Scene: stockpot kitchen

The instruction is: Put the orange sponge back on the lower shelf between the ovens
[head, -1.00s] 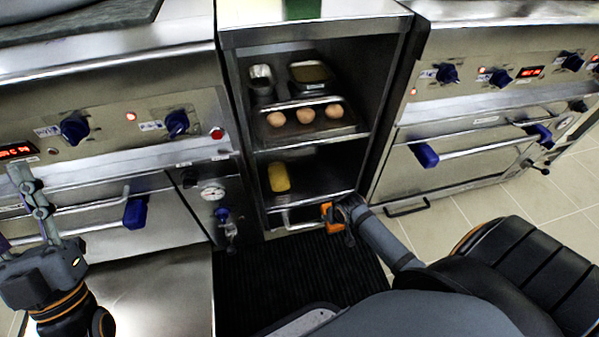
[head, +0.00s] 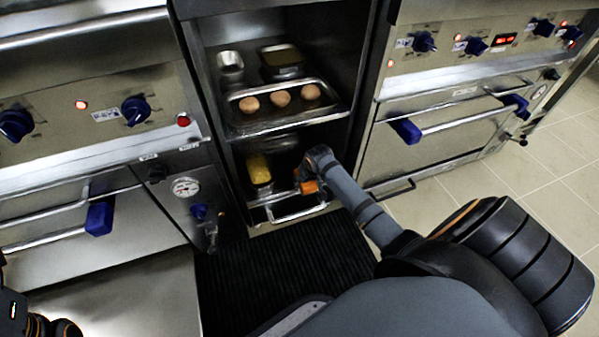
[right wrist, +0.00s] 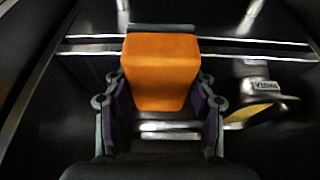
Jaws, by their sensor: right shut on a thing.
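The orange sponge (head: 309,187) is held by my right gripper (head: 304,178) at the front of the lower shelf (head: 284,192), in the open cabinet between the ovens. In the right wrist view the sponge (right wrist: 160,70) sits between the two fingers of my right gripper (right wrist: 160,100), which are shut on its sides. I cannot tell whether its underside touches the shelf. Only a dark part of my left arm shows at the lower left edge of the head view; its fingers are out of the picture.
A container with yellow contents (head: 258,168) stands on the lower shelf, left of the sponge. Above are a tray of eggs (head: 290,123), a metal cup (head: 230,66) and a metal pan (head: 281,62). Ovens flank the cabinet; a black mat (head: 285,260) lies in front.

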